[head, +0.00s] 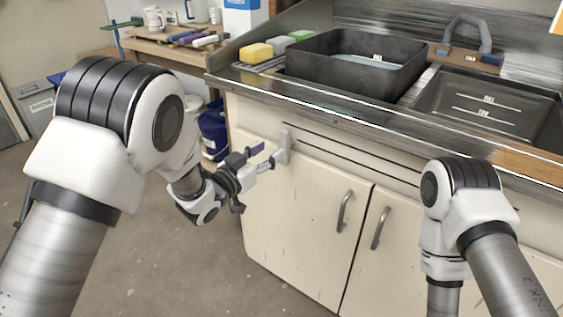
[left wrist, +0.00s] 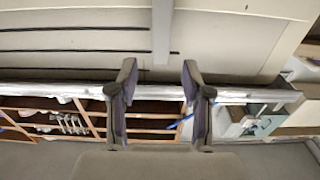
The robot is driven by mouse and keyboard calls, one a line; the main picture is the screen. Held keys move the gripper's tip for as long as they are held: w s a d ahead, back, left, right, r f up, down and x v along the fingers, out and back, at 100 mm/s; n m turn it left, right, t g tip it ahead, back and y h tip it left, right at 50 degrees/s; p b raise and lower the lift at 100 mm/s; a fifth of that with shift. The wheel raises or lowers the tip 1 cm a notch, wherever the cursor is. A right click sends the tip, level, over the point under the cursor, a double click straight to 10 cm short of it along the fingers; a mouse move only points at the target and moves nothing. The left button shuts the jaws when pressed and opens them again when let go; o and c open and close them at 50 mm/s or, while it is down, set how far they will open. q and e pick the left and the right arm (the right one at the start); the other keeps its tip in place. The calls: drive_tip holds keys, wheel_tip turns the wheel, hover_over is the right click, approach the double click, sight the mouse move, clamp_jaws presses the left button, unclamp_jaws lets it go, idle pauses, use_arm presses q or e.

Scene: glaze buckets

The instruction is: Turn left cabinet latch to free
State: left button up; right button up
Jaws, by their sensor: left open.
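The left cabinet latch (head: 284,147) is a small light-grey bar at the top of the left cabinet door, upright in the head view. My left gripper (head: 263,158) is just left of it, fingers pointing towards it, open. In the left wrist view the dark fingers (left wrist: 159,75) with purple inner pads are apart with nothing between them. A pale grey bar (left wrist: 162,30), apparently the latch, shows beyond the gap between them. Whether a finger touches the latch cannot be told. My right gripper is outside the views; only its arm shows.
The left cabinet door (head: 300,215) and the right one have curved handles (head: 344,211). Above are the steel counter, a black tub (head: 320,68) and a sink (head: 480,105). A blue bucket (head: 212,130) stands left of the cabinet, by a wooden bench (head: 165,47). Open floor lies in front.

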sight(282, 141)
use_arm(q)
drive_tip(key=x, duration=0.7)
drive_tip(key=shift+w+d, duration=0.1)
drive_tip(key=shift+w, duration=0.15)
clamp_jaws()
